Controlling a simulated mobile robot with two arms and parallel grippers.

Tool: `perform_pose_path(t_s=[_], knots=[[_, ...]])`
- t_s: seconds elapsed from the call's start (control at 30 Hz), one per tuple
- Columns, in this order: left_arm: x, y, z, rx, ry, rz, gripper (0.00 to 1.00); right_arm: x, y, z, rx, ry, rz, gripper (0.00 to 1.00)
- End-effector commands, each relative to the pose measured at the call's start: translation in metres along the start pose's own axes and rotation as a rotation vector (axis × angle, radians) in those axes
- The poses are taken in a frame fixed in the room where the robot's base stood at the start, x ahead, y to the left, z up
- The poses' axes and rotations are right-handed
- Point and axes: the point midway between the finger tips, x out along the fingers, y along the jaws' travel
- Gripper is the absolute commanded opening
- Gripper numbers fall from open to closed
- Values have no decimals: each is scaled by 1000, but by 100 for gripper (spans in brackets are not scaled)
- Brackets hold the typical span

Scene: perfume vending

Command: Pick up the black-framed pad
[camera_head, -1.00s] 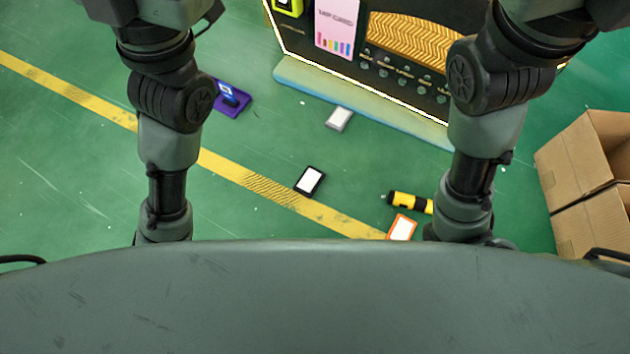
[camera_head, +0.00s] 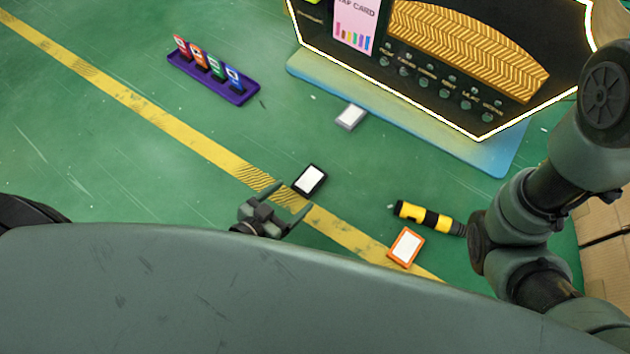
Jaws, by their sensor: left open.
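The black-framed pad (camera_head: 310,180) has a white face and lies flat on the green floor, at the edge of the yellow line, in the middle of the head view. My left gripper (camera_head: 292,200) shows just below it in the picture, with its two fingers spread and nothing between them. The fingers point towards the pad; I cannot tell how high above the floor they are. My right arm comes in at the right, and its gripper is not in view.
An orange-framed pad (camera_head: 406,247), a yellow-black torch-like tool (camera_head: 425,217) and a grey-framed pad (camera_head: 351,117) lie nearby. A purple rack (camera_head: 212,80) with several coloured cards is at upper left. The vending display (camera_head: 440,70) stands at the back; cardboard boxes (camera_head: 605,235) are at right.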

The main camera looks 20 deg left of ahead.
Motion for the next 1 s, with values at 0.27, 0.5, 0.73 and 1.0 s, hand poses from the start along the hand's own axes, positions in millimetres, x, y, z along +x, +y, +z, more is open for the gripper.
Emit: perform_pose_path(t_s=[0.27,0.5,0.73,1.0], knots=[[34,-1,-5,-3,7,-3,80,-6,-1,-2,0,0,0,75],[68,-3,-8,-2,7,-1,80,-11,-2,-4,0,0,0,75],[73,-2,-8,-1,6,-1,80,-11,-2,-4,0,0,0,75],[73,-3,-8,-1,6,-1,30,-11,-2,-4,0,1,0,75]])
